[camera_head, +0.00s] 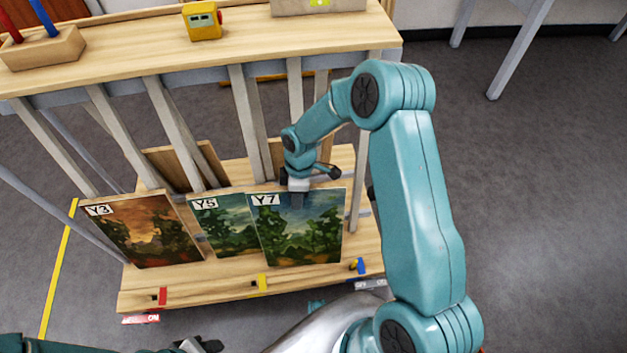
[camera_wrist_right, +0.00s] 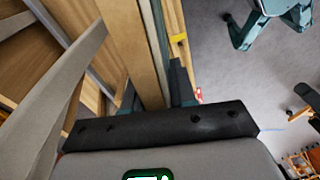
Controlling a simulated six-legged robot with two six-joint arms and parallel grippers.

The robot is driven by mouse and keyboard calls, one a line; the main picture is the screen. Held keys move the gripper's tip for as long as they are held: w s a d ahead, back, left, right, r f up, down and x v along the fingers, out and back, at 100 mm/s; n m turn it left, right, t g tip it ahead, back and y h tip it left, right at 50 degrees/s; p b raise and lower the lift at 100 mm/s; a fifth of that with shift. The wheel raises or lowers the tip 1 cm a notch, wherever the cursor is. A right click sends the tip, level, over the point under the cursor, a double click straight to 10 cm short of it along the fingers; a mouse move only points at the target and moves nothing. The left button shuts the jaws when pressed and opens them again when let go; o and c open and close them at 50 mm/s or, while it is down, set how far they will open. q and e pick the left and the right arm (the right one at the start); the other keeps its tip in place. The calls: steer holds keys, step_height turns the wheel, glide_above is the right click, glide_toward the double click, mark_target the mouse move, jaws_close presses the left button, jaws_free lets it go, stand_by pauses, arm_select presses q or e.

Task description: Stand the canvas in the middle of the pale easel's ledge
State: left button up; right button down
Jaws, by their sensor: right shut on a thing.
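Three landscape canvases lean in a row on a pale wooden ledge (camera_head: 200,285) against grey uprights. They are canvas Y3 (camera_head: 148,236) with an orange scene, green canvas Y5 (camera_head: 222,228), and blue-green canvas Y7 (camera_head: 305,235) at the right. Y7 overlaps the right side of Y5. My right gripper (camera_head: 300,188) is shut on the top edge of Y7. In the right wrist view a wooden edge (camera_wrist_right: 130,45) runs up from my dark gripper fingers (camera_wrist_right: 178,88). My left gripper (camera_head: 200,345) is partly visible at the bottom edge; its opening is unclear.
Red (camera_head: 162,296), yellow (camera_head: 262,283) and blue (camera_head: 360,266) pieces mark the ledge's front. A higher wooden top (camera_head: 130,50) carries a yellow device (camera_head: 202,20) and a block with coloured rods (camera_head: 42,48). Grey floor (camera_head: 540,200) is open at right.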

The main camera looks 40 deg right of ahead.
steer(key=shift+s+a, duration=0.1)
steer(key=shift+a, duration=1.15)
steer(key=shift+s+a+r, duration=0.1)
steer(key=shift+a+r, duration=0.1)
steer(key=shift+a, duration=0.1)
step_height(320, 180, up, 5)
steer(key=s+a+p, duration=0.2)
steer(key=p, duration=0.1)
steer(key=shift+s, duration=0.3)
steer(key=s+a+b, duration=0.7)
steer(key=s+a, duration=0.3)
steer(key=s, duration=0.4)
steer(key=shift+s+a+b, duration=0.2)
steer(key=shift+a+b, duration=0.1)
stand_by(0.3)
